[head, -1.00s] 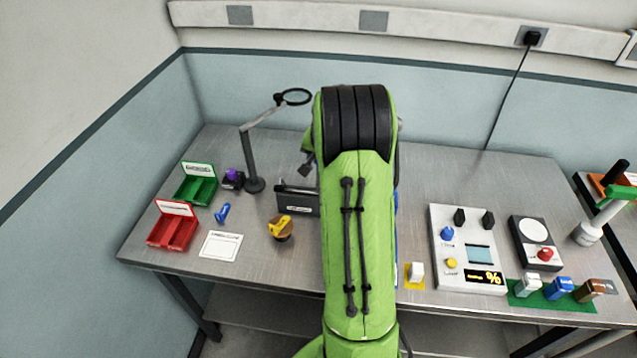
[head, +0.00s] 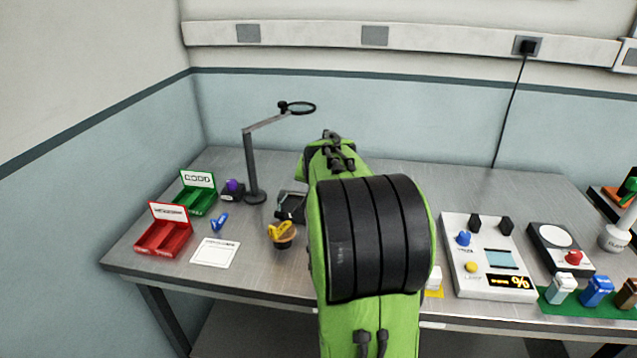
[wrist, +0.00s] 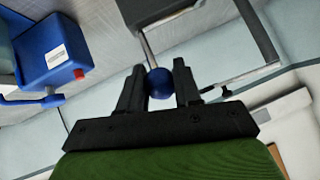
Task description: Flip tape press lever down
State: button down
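The tape press is a dark grey device; part of it (head: 290,205) shows left of my arm in the head view. In the wrist view its grey body (wrist: 155,10) is at the top. A thin metal lever rod (wrist: 149,48) runs from it to a round blue knob (wrist: 160,84). My gripper (wrist: 159,68) has this knob between its two black fingers, and the knob fills the gap. My green arm hides the gripper and much of the press in the head view.
A blue box with a red button (wrist: 50,52) is at the wrist view's left. A yellow-topped round item (head: 283,234) stands in front of the press. A magnifier lamp (head: 253,165) stands behind left. Red (head: 164,232) and green (head: 197,194) bins are at left; a white panel (head: 487,262) is at right.

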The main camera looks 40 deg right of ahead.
jog(key=shift+s+a+f+b, duration=0.3)
jog(key=shift+a+f+b, duration=0.1)
jog(key=shift+f, duration=0.1)
jog(key=shift+s+a+f+b, duration=0.25)
jog(key=shift+a+f, duration=0.15)
jog(key=shift+f, duration=0.05)
jog(key=c, duration=0.8)
grip_release()
jog(key=shift+r, duration=0.1)
jog(key=p+v, duration=0.3)
jog(key=v, duration=1.2)
jog(key=shift+s+r, duration=0.15)
jog(key=shift+r, duration=0.2)
jog(key=shift+a, duration=0.1)
